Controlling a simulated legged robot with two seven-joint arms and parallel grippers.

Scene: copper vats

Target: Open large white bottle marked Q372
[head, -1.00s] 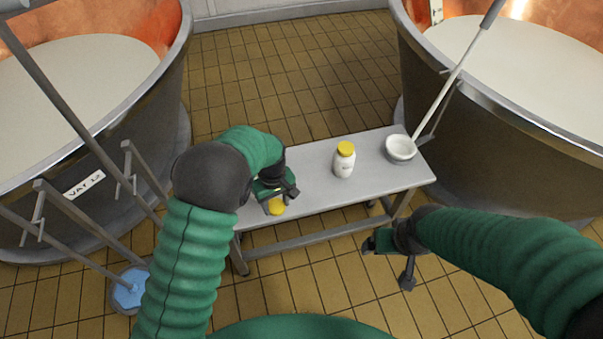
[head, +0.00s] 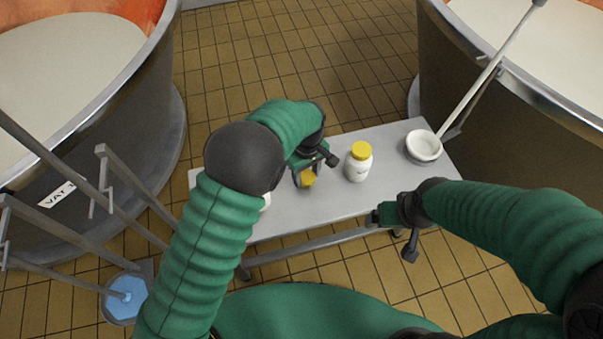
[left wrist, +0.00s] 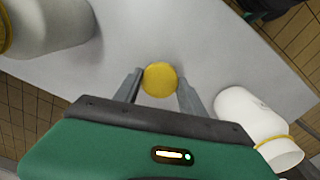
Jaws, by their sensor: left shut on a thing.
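My left gripper (head: 308,180) is shut on a yellow lid (head: 308,179), above or at the table top. The lid also shows between the two fingers in the left wrist view (left wrist: 160,79). A white bottle (head: 266,203) is mostly hidden behind my left arm; in the left wrist view its body (left wrist: 248,115) shows, with a yellow ring and a white top end. Another white bottle with a yellow cap (head: 358,164) stands upright right of the gripper. Its label is too small to read. My right gripper (head: 385,216) is by the table's front edge, its jaws unclear.
The grey table (head: 330,205) has bare room around the gripper. Big vats (head: 95,190) stand left and right.

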